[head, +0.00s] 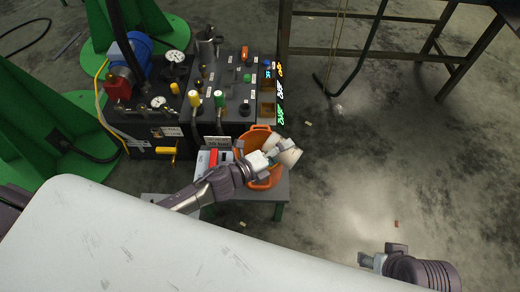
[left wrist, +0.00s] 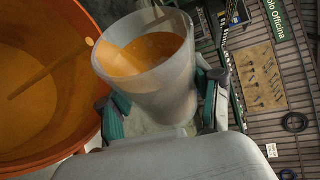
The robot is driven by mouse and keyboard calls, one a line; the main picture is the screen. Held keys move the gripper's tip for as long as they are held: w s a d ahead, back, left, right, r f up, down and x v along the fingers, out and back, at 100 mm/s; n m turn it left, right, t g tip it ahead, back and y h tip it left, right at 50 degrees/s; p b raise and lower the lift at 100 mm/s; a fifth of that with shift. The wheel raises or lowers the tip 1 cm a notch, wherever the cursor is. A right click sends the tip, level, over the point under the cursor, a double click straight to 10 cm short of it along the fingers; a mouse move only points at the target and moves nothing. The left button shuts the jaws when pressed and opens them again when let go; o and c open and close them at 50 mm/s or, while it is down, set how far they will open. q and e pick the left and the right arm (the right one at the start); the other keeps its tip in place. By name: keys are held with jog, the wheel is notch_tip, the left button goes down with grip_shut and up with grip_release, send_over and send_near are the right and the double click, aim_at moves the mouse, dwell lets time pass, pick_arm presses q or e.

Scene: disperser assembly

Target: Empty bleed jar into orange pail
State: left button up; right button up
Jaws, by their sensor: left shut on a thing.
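The bleed jar is a pale, translucent cup. In the head view the jar (head: 289,152) is tilted at the right side of the orange pail (head: 259,131), over its rim. My left gripper (head: 272,158) is shut on it. In the left wrist view the jar (left wrist: 160,95) sits between the gripper's fingers (left wrist: 160,108), beside the pail (left wrist: 40,150). Orange-yellow shows inside the jar; I cannot tell whether it is liquid or the pail showing through. A similar colour shows inside the pail. My right gripper (head: 382,255) is away at the lower right, apparently empty.
The pail stands on a small grey bench (head: 275,186) in front of a dark machine block (head: 228,95) with gauges, hoses and valves. A red and white item (head: 212,158) lies left of the pail. Green supports (head: 45,135) stand at left. The floor at right is mostly clear.

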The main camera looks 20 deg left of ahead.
pick_arm(q)
jog(key=shift+w+a+f+n+b, duration=0.1)
jog(key=shift+a+n+b, duration=0.2)
jog(key=shift+b, duration=0.15)
pick_arm(e)
jog(key=shift+f, duration=0.6)
pick_arm(q)
jog(key=shift+h, duration=0.3)
pick_arm(e)
jog(key=shift+w+a+r, duration=0.1)
jog(key=shift+w+a, duration=0.05)
jog(key=shift+w, duration=0.3)
pick_arm(q)
jog(key=shift+a+r+n, duration=0.1)
jog(key=shift+r+n, duration=0.1)
jog(key=shift+n, duration=0.1)
pick_arm(e)
jog(key=shift+w+t, duration=0.3)
jog(key=shift+t, duration=0.1)
pick_arm(q)
jog(key=shift+a+r+n+t+b, duration=0.15)
jog(key=shift+n+t+b, duration=0.15)
jog(key=shift+b, duration=0.05)
pick_arm(e)
jog(key=shift+w+a+r+t, duration=0.15)
jog(key=shift+w+a+t, duration=0.2)
jog(key=shift+w, duration=0.35)
